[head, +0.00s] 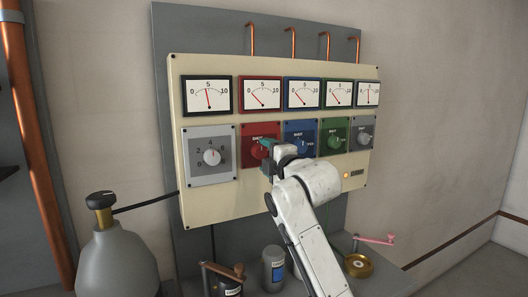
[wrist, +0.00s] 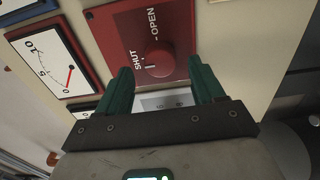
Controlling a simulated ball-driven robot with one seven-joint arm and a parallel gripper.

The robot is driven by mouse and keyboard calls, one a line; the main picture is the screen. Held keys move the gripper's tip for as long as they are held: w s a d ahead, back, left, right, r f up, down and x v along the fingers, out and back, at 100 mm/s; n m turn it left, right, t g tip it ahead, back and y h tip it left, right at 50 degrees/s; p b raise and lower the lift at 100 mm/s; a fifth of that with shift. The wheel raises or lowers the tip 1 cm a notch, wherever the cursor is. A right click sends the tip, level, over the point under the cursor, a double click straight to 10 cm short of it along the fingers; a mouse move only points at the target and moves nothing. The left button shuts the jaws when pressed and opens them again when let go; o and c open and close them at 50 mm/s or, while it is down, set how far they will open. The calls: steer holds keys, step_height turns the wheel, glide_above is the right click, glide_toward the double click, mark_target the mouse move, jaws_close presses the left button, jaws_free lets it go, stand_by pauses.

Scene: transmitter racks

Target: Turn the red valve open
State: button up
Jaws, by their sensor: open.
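The red valve is a round red knob (wrist: 158,62) on a red plate (wrist: 112,30) marked SHUT and OPEN in the wrist view. A pale mark at the knob's edge lies by the word SHUT. In the head view the red plate (head: 249,157) is in the panel's lower row, and my gripper partly hides its knob. My gripper (wrist: 159,66) is open, with one green finger on each side of the knob. I cannot tell whether either finger touches it. In the head view my gripper (head: 266,146) is in front of the red plate.
The red-framed gauge (head: 261,93) above reads near 0. A grey dial (head: 211,157) is left of the red plate; blue (head: 300,135), green (head: 334,141) and grey (head: 363,134) valves are to its right. A grey cylinder (head: 116,262) stands at lower left.

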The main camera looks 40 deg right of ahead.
mark_target(260, 152)
steer(key=shift+x, duration=1.25)
steer(key=c, duration=1.1)
